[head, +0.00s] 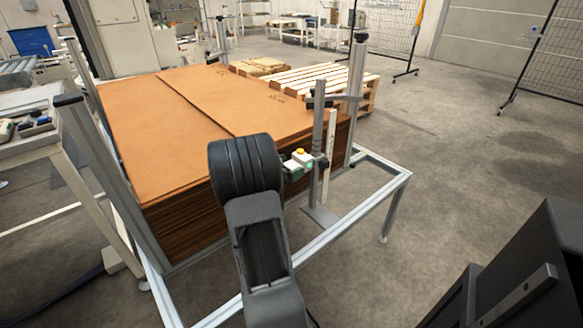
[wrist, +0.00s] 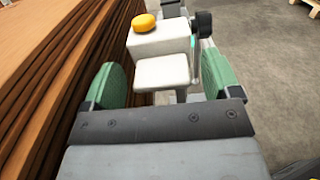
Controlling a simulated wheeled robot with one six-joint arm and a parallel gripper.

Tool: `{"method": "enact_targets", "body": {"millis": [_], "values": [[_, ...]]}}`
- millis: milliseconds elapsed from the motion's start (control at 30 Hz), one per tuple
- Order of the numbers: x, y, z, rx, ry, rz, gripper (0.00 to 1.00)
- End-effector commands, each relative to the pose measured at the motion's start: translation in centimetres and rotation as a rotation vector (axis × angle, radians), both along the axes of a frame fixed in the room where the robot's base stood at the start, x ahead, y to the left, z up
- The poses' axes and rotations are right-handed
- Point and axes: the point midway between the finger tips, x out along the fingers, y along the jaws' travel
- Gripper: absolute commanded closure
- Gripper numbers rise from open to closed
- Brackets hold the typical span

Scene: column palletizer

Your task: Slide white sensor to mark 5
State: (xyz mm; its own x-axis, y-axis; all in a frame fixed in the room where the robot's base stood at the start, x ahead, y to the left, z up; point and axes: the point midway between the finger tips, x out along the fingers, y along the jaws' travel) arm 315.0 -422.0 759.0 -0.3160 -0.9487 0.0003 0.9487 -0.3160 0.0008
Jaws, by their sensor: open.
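The white sensor (head: 300,160) with a yellow cap sits on an upright metal post (head: 317,135) beside the front corner of the cardboard stack. In the wrist view the white sensor (wrist: 160,55) lies straight ahead, its yellow cap (wrist: 144,23) on top and a dark knob (wrist: 204,24) at its right. My gripper (wrist: 158,88) is open, its green pads on either side of the near white block. I cannot tell whether the pads touch it. In the head view my arm partly hides my gripper (head: 291,172). A pale strip (head: 328,155) stands beside the post; mark numbers are not readable.
The tall cardboard stack (head: 190,110) stands close on the left of the sensor, inside a metal frame (head: 380,200). Wooden pallets (head: 320,78) lie behind. A table (head: 40,125) stands at the far left. Open floor (head: 460,150) lies to the right.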

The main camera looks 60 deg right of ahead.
Motion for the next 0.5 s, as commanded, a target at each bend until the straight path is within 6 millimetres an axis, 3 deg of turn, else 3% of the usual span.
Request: {"method": "enact_targets", "body": {"millis": [500], "values": [[-0.36,-1.02,0.00,0.000,0.001,0.000,0.19]]}}
